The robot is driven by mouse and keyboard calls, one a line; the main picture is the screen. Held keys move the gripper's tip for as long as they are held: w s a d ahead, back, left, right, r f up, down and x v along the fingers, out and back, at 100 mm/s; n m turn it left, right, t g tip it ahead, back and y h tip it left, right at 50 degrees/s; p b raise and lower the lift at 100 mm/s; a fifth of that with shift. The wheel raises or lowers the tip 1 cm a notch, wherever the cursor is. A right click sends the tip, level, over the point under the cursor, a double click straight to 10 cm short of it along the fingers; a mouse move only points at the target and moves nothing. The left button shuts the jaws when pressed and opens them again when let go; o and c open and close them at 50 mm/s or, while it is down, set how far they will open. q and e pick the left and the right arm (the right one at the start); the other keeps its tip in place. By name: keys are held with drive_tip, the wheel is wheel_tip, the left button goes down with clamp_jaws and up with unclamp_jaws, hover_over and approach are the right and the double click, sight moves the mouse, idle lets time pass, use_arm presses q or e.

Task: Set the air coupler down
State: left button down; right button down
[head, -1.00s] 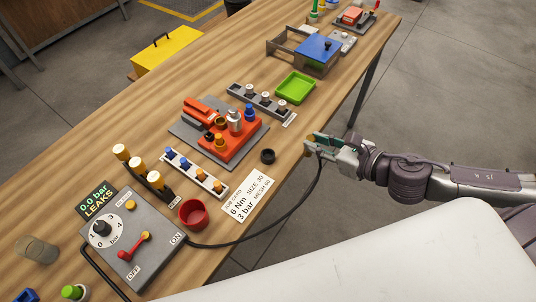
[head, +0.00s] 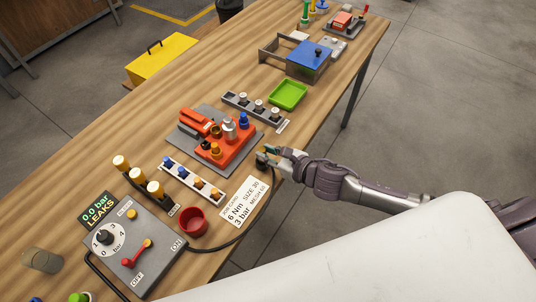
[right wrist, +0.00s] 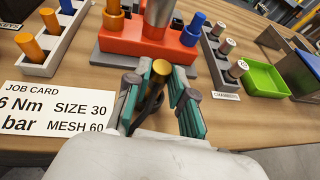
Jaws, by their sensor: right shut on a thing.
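My right gripper (head: 268,157) is over the table's near edge, in front of the red-orange fixture (head: 218,152). In the right wrist view its teal-padded fingers (right wrist: 160,103) are shut on the air coupler (right wrist: 159,72), which has a brass-coloured top and a dark body. The black hose (head: 262,205) runs from the gripper to the grey control box (head: 128,245). A small black ring on the table is now mostly hidden by the gripper in the head view. I cannot tell whether the coupler touches it. My left gripper is not in view.
The job card (head: 244,200) lies beside the gripper, with a red cup (head: 192,221) past it. A rack of orange and blue pegs (head: 192,180), a chamber rack (head: 255,110) and a green tray (head: 288,95) stand nearby.

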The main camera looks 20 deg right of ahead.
drive_tip(key=shift+f, duration=0.8)
drive_tip(key=shift+f, duration=0.2)
drive_tip(key=c, duration=1)
unclamp_jaws()
